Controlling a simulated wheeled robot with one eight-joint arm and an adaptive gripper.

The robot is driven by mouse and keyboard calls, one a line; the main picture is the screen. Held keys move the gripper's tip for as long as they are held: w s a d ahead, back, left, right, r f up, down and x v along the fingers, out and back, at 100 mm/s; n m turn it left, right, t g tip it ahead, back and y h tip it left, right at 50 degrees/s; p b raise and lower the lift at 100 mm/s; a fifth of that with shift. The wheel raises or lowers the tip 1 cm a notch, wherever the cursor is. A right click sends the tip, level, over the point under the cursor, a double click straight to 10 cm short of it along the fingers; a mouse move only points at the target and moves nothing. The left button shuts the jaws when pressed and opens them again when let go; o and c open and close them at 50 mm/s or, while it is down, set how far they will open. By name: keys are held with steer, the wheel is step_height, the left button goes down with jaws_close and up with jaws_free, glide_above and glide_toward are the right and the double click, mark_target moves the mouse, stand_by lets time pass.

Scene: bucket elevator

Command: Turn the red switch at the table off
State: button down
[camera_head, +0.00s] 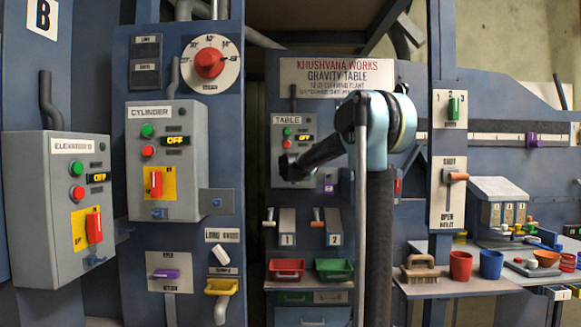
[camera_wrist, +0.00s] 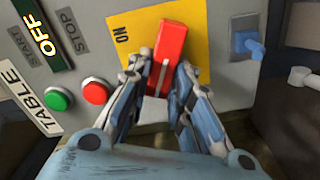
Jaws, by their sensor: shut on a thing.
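The TABLE control box (camera_head: 279,128) stands in the middle of the head view, partly behind my arm. Its red switch (camera_wrist: 172,42) shows in the wrist view as an upright, slightly tilted red handle with a pale line, on a yellow plate (camera_wrist: 130,42) marked ON. My gripper (camera_wrist: 158,80) is shut on the lower part of the handle, with one finger on each side. In the head view my gripper (camera_head: 289,168) reaches the box's lower front and hides the switch. The box's small display (camera_wrist: 46,33) reads OFF.
Beside the switch are a red button (camera_wrist: 95,92), a green button (camera_wrist: 57,99) and a blue latch (camera_wrist: 247,44). The CYLINDER box (camera_head: 190,190) and elevator box (camera_head: 35,215) stand left. Red (camera_head: 287,261) and green (camera_head: 334,261) bins lie below.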

steer(key=n, duration=0.4)
steer(key=shift+a+f+n, duration=0.2)
steer(key=shift+f+n, duration=0.2)
steer(key=shift+f, duration=0.1)
stand_by(0.3)
steer(key=c, duration=1.4)
jaws_free()
steer(key=shift+c, duration=0.2)
steer(key=shift+s, duration=0.1)
steer(key=s, duration=1.1)
steer(key=shift+s+a, duration=0.35)
